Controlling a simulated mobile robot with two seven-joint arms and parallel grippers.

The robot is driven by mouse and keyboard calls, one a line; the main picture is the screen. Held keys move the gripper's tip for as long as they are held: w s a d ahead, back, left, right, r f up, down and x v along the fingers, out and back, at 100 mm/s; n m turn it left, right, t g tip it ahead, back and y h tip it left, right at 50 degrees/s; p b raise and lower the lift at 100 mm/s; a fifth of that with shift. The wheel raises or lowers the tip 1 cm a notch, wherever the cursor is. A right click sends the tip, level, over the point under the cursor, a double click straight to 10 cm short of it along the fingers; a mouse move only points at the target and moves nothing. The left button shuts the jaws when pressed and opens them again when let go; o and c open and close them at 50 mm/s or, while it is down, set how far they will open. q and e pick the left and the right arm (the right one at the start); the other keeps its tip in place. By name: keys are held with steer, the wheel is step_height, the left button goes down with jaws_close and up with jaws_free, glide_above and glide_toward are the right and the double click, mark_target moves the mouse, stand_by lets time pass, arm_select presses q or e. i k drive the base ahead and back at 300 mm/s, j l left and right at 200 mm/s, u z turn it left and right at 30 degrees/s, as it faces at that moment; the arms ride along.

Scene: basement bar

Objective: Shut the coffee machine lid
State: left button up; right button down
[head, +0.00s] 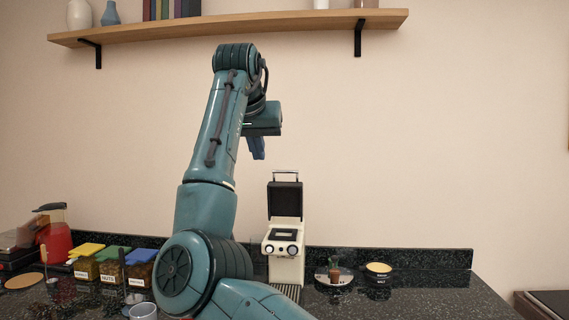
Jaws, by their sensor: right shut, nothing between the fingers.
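The cream coffee machine (286,268) stands on the dark counter in the head view, just right of my arm. Its black lid (285,200) is up, standing roughly upright at the back, with a metal handle at its top. Two round knobs show on its front. My right gripper (258,154) is shut and empty. It points down and shows above and to the left of the raised lid, apart from it. My arm hides part of the counter left of the machine. My left gripper is not in view.
Jars with yellow, green and blue lids (140,268) and a red appliance (55,240) stand at the left. A small plate with a little item (334,276) and a yellow-topped bowl (378,270) are right of the machine. A wooden shelf (240,27) hangs above. The counter's right end is clear.

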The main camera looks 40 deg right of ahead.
mark_target(284, 199)
steer(key=i+l, duration=0.2)
steer(key=l, duration=0.15)
steer(key=i+l, duration=0.2)
steer(key=l, duration=0.15)
steer(key=i+l, duration=0.15)
steer(key=l, duration=0.2)
steer(key=i+l, duration=0.2)
steer(key=l, duration=0.15)
